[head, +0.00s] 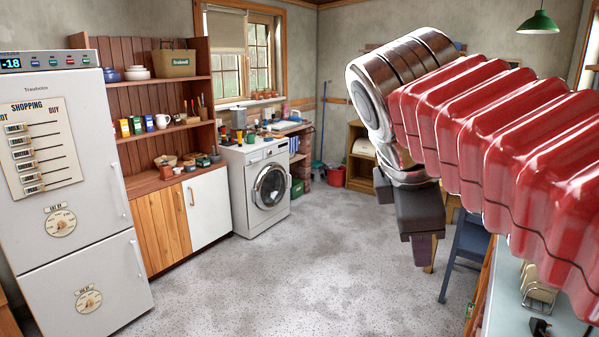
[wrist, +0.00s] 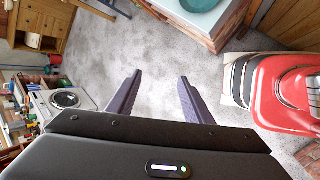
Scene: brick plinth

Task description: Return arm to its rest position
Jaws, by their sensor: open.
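My red ribbed arm (head: 500,130) reaches in from the right in the head view and bends down at a dark metallic joint. My gripper (head: 424,253) hangs below that joint, pointing down over the grey floor. In the wrist view my gripper (wrist: 160,88) shows two dark fingers spread apart with only bare floor between them. It is open and empty.
A counter (head: 520,290) with a toast rack is at the lower right, near my arm. A washing machine (head: 257,185), a shelf unit and a fridge (head: 75,190) line the left. The middle floor is clear.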

